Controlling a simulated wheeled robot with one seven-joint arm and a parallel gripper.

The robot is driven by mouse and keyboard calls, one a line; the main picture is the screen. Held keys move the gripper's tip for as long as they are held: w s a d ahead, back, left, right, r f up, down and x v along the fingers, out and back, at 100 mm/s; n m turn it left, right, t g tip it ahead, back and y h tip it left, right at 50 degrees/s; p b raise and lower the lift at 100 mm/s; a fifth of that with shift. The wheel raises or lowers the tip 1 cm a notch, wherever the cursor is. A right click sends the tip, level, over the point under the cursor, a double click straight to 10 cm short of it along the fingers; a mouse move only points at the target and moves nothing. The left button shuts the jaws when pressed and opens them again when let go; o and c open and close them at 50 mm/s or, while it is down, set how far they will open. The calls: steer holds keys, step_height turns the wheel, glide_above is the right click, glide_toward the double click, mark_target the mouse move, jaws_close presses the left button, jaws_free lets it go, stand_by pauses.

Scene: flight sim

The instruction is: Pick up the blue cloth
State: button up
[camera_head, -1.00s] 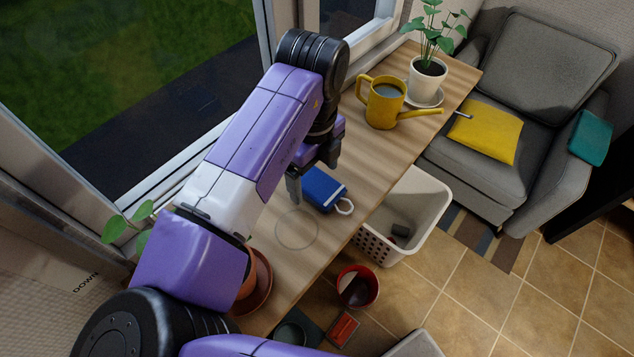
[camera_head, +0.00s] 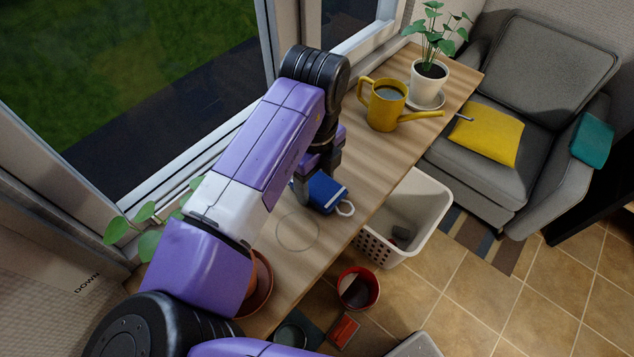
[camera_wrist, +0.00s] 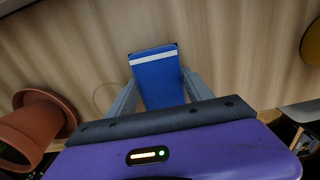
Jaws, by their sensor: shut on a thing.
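The blue cloth (camera_head: 326,191) is a folded block with a pale stripe and a light loop at one corner. It lies on the wooden sill table. In the wrist view the cloth (camera_wrist: 158,78) sits between my two fingers, its striped end pointing away from me. My gripper (camera_wrist: 155,92) is shut on the cloth, one finger along each side. In the head view my gripper (camera_head: 304,192) is at the cloth's left end, and my arm hides part of it. I cannot tell whether the cloth is clear of the table.
A yellow watering can (camera_head: 386,108) and a white-potted plant (camera_head: 428,80) stand farther back on the table. A terracotta pot (camera_wrist: 30,128) is at the near end. A white basket (camera_head: 432,215) stands on the floor beside the table. A ring mark (camera_head: 297,232) is near the cloth.

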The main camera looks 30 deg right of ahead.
mark_target(316, 183)
steer(key=shift+r, duration=0.15)
step_height(316, 183, up, 20)
steer(key=shift+b, duration=0.3)
steer(key=shift+f, duration=0.2)
stand_by(0.3)
